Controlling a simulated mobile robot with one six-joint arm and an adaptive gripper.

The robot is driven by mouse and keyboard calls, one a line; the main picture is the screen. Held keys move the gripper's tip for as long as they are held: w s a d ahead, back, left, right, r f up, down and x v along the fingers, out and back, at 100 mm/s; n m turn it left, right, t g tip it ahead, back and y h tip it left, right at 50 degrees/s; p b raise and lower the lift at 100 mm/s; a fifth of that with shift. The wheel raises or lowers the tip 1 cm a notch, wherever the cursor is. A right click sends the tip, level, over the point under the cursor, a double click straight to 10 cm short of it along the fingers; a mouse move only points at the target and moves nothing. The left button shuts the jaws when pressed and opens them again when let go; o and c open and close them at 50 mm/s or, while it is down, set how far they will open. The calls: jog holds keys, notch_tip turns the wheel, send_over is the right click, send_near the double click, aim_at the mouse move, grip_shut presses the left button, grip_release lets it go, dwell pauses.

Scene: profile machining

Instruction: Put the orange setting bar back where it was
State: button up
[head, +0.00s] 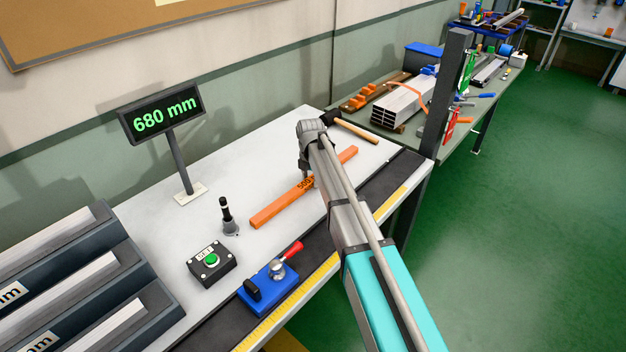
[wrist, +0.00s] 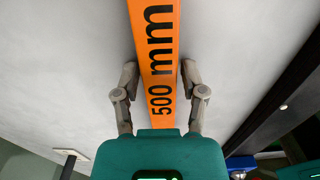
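The orange setting bar (head: 275,208), marked 500 mm, lies along the pale bench top in the head view, running from lower left to upper right. I cannot tell whether it rests on the surface or is just above it. In the wrist view the bar (wrist: 155,35) runs up the middle between the fingers. My gripper (wrist: 159,78) points down at the bar's middle, one finger on each side. In the head view my arm hides part of the bar and most of the gripper.
Left on the bench (head: 165,240) are a grey stepped rack (head: 125,265) with pale bars, a 680 mm display (head: 162,113), a green-button box (head: 212,264) and a dark-handled tool (head: 227,217). A blue clamp (head: 268,288) with a red lever sits at the front. A wooden-handled tool (head: 357,131) lies behind.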

aim_at(311, 179)
jog(key=shift+o, duration=0.7)
jog(key=shift+r, duration=0.1)
notch_tip(311, 179, up, 12)
jog(key=p, duration=1.2)
dwell(0.6)
